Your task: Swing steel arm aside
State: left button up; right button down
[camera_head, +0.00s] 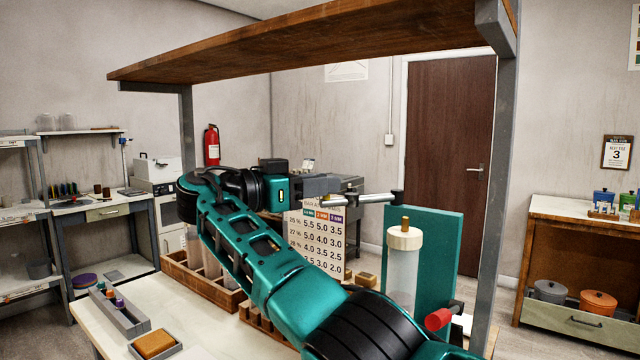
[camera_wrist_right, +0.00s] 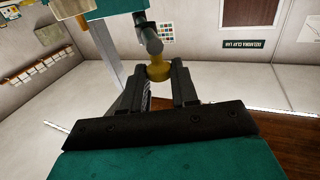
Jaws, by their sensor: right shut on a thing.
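The steel arm (camera_head: 368,198) is a short, level metal rod in the head view, reaching left from a dark joint beside the teal upright panel (camera_head: 440,235). My right gripper (camera_head: 326,196) is shut on the left end of the steel arm. In the right wrist view, the fingers of my right gripper (camera_wrist_right: 161,82) close around the brass-coloured end of the steel arm (camera_wrist_right: 157,71), and the grey rod runs upward from it. The far side of the grip is hidden by my fingers. My left gripper is not in view.
A clear cylinder with a pale lid (camera_head: 404,238) stands in front of the panel, below the steel arm. A red knob (camera_head: 438,319) sits low at right. A number chart (camera_head: 318,240) stands behind my arm. A wooden shelf (camera_head: 320,40) hangs overhead on grey posts.

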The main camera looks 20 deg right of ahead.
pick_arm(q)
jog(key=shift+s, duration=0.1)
pick_arm(e)
jog(key=c, duration=0.9)
grip_release()
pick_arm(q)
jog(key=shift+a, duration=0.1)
